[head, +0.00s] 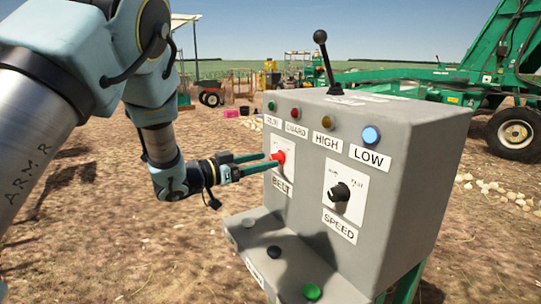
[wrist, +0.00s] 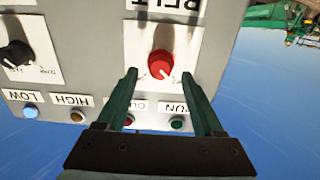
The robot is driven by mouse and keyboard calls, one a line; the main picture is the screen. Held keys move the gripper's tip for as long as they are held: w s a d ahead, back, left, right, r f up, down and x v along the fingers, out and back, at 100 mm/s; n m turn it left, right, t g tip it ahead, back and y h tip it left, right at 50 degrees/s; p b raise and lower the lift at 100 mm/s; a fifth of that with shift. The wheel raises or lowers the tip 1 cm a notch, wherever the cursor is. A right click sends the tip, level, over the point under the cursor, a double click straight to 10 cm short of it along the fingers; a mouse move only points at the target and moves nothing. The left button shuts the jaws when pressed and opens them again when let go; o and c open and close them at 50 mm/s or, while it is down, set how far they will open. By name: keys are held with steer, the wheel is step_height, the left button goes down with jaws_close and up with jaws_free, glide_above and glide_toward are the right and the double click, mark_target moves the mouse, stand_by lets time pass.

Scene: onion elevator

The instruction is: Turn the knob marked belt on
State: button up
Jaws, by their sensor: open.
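The red belt knob (head: 279,157) sits on a white plate above the label BELT (head: 282,185) on the front of a grey control box (head: 400,150). In the wrist view, which is upside down, the red knob (wrist: 160,65) shows a white pointer line and lies just beyond and between my fingertips. My gripper (head: 268,162), with green fingers, is open and close to the knob; the wrist view shows the gripper (wrist: 160,75) with one finger on each side. I cannot tell whether the fingers touch the knob.
A black speed knob (head: 340,192) is to the right. Above are indicator lights, including a lit blue one (head: 371,135). A black lever (head: 322,45) stands on top. A lower ledge carries buttons, including a green one (head: 312,291). Green machinery (head: 500,70) stands behind.

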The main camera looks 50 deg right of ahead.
steer(key=shift+x, duration=1.5)
jaws_close()
